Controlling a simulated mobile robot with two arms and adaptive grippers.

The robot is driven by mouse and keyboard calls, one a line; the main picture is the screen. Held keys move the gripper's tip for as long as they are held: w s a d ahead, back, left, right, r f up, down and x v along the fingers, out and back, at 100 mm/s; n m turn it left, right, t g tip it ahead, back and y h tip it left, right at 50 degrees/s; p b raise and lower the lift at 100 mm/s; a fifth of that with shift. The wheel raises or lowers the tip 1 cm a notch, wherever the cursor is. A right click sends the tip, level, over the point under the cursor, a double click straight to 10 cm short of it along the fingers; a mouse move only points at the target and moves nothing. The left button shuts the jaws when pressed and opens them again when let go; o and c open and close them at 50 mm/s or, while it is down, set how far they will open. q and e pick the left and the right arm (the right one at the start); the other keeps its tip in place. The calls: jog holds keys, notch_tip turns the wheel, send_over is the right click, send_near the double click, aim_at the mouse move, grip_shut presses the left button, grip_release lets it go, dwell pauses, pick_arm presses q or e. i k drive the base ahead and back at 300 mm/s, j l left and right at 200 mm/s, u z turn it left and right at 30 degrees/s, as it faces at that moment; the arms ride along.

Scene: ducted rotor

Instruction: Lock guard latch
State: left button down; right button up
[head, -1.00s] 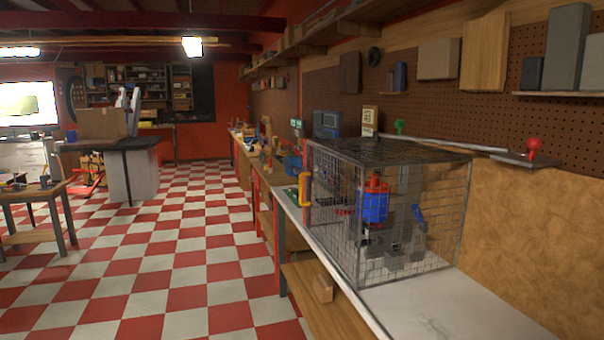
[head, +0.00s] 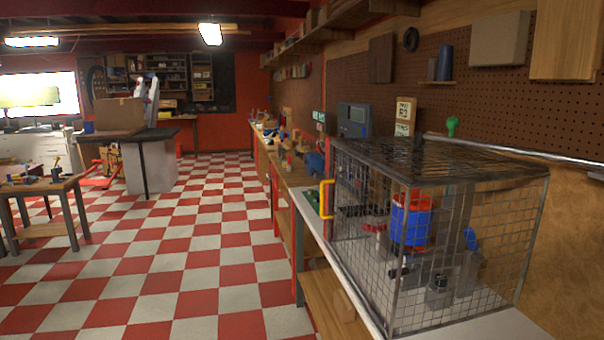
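A wire mesh guard cage (head: 455,160) stands on the workbench at the right of the head view. A yellow handle (head: 326,198) is on its near left side, by the far corner. Inside, behind the mesh, are a blue and red cylinder (head: 410,222), grey blocks (head: 440,292) and a blue part (head: 470,238). A small red part (head: 375,226) shows behind the mesh left of the cylinder. I cannot make out the latch for certain. Neither of my grippers is in view.
The bench's white top (head: 475,330) runs along the right wall, with a green board (head: 311,201) beside the cage. A rod with a green knob (head: 451,127) lies behind it. The checkered floor (head: 200,260) is clear. A wooden table (head: 40,192) stands left.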

aim_at(317, 176)
jog(key=z, duration=0.2)
jog(key=i+j+z, duration=0.2)
jog(key=i+z, duration=0.2)
jog(key=i+j+z, duration=0.4)
jog(key=k+l, duration=0.05)
jog(key=k, duration=0.05)
